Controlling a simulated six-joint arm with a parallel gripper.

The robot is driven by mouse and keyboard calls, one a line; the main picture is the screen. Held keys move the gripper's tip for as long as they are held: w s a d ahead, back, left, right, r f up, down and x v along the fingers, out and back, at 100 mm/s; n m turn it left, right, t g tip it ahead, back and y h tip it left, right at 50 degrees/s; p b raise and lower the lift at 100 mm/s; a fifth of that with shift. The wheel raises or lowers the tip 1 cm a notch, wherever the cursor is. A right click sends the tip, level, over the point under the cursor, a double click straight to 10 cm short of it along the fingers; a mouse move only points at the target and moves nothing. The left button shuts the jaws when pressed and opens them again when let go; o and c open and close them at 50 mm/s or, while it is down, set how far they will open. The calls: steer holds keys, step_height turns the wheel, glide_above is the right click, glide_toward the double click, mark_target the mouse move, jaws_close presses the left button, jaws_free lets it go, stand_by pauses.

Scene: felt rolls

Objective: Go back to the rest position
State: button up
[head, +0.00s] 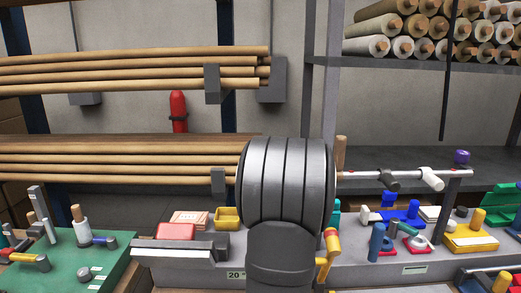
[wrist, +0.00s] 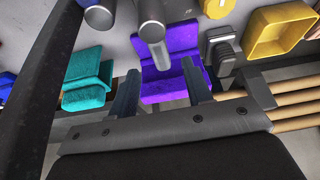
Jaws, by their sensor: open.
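My gripper (wrist: 160,88) is in the wrist view, its two dark fingers spread apart. No object is held between them. A purple holder (wrist: 182,42) shows beyond the fingertips; I cannot tell how far off it is. In the head view my dark ribbed arm fills the lower middle and hides the gripper and part of the bench.
In the wrist view a teal holder (wrist: 88,92) lies left and a yellow bin (wrist: 280,32) right. In the head view brown rolls (head: 120,68) lie on racks at left. A green board (head: 110,258) with tools stands front left. Blue parts (head: 402,215) lie right.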

steer(key=v, duration=1.2)
steer(key=x, duration=1.7)
steer(key=shift+f, duration=0.2)
steer(key=shift+d+r+m+h, duration=0.15)
steer(key=shift+m+h, duration=0.15)
steer(key=shift+m, duration=0.3)
steer(key=shift+s+d+m+h, duration=0.1)
steer(key=shift+m+h, duration=0.1)
steer(key=shift+m, duration=0.25)
steer(key=shift+d+m+h, duration=0.15)
steer(key=shift+m+h, duration=0.05)
steer(key=shift+m, duration=0.25)
